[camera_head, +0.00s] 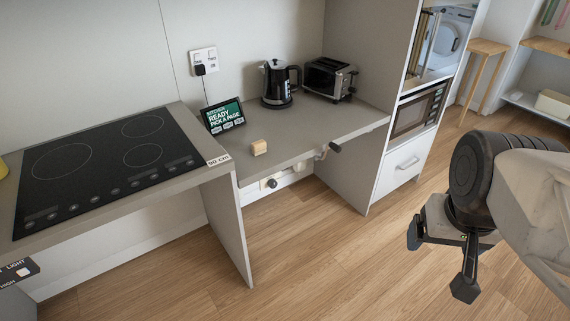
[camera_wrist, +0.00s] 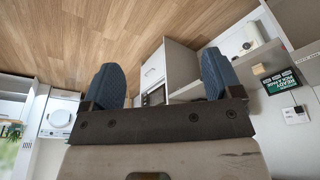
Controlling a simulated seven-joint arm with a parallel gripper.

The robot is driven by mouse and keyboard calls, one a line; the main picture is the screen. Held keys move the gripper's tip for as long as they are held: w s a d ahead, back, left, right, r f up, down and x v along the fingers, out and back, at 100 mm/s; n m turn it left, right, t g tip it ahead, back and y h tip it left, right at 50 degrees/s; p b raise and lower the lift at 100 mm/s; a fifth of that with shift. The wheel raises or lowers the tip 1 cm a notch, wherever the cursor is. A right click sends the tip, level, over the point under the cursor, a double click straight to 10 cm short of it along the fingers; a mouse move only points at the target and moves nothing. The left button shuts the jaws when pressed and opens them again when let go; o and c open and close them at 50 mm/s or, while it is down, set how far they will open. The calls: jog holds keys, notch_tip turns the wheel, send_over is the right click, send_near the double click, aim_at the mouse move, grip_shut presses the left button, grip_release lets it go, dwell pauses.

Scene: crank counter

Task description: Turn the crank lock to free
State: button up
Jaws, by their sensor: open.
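A crank with a grey arm and a black grip (camera_head: 335,147) sticks out from under the front edge of the lower counter. Below and left of it is a pale plate with a dark round knob (camera_head: 272,184); I cannot tell its setting. In the wrist view a small pale fitting with a dark end (camera_wrist: 249,46) shows at the counter's edge, too small to make out. My gripper (camera_head: 440,262) is open and empty, over the floor at the right, well apart from the crank. Its two blue-grey fingers frame the wrist view (camera_wrist: 161,75).
The lower counter (camera_head: 300,140) carries a small wooden block (camera_head: 259,147), a tablet (camera_head: 223,116), a kettle (camera_head: 278,84) and a toaster (camera_head: 330,79). A hob (camera_head: 110,160) is at left. A tall cabinet with a microwave (camera_head: 418,109) stands right. The wooden floor (camera_head: 330,250) is clear.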

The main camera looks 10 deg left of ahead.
jog(key=shift+c, duration=1.1)
jog(key=shift+w, duration=0.3)
jog(key=shift+c, duration=0.6)
jog(key=w+a+f+n+t+y, duration=0.1)
jog(key=w+a+f+n+t, duration=0.2)
jog(key=w, duration=0.9)
jog(key=w+a+f+n+t+y, duration=0.15)
jog(key=w+a+f, duration=0.35)
jog(key=w, duration=0.8)
jog(key=w+a+f+n+t, duration=0.3)
jog(key=w+a+f, duration=0.15)
jog(key=w, duration=0.75)
jog(key=w+a+f+n+t+y, duration=0.1)
jog(key=w+a+f+n+y, duration=0.1)
jog(key=w+a+f, duration=0.35)
jog(key=n+t+y, duration=0.2)
jog(key=n+y, duration=0.5)
jog(key=y, duration=0.2)
send_near(273, 183)
jog(key=shift+w+a+f+m+h, duration=0.25)
jog(key=shift+w+a+f, duration=0.15)
jog(key=shift+w+a, duration=0.35)
jog(key=shift+w+d, duration=0.1)
jog(key=shift+d, duration=0.05)
